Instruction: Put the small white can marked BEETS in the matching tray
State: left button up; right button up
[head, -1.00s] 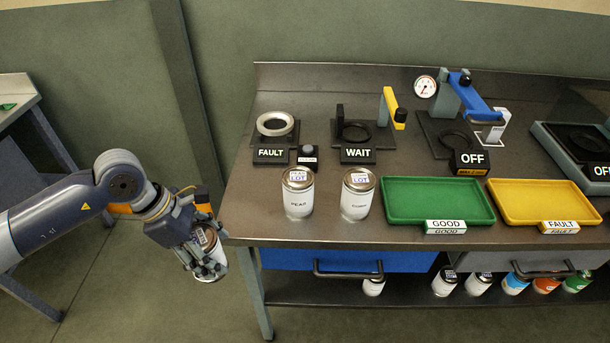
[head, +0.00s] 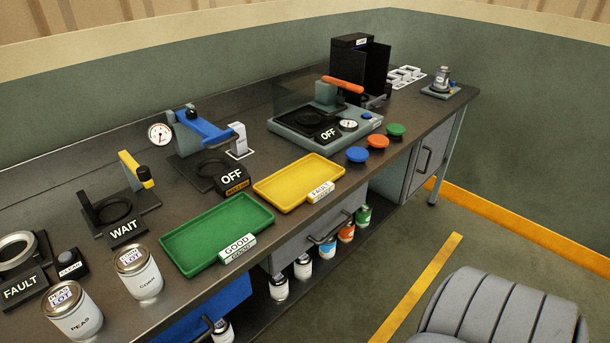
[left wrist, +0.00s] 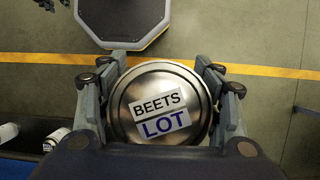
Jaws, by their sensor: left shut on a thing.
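In the left wrist view my left gripper (left wrist: 161,90) is shut around a round metal can (left wrist: 160,105). Its lid faces the camera with a label reading BEETS and LOT. The can's side is mostly hidden. Neither gripper shows in the head view. There a green tray (head: 215,228) marked GOOD and a yellow tray (head: 298,181) marked FAULT lie on the bench, both empty.
A PEAS can (head: 74,313) and a CORN can (head: 139,275) stand on the bench left of the green tray. Behind are the WAIT fixture (head: 113,210) and a blue-handled OFF press (head: 205,135). Several cans stand on the lower shelf.

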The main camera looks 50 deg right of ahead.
aim_at(285, 192)
jog(key=l, duration=0.75)
jog(key=k+l, duration=0.15)
jog(key=l, duration=1.3)
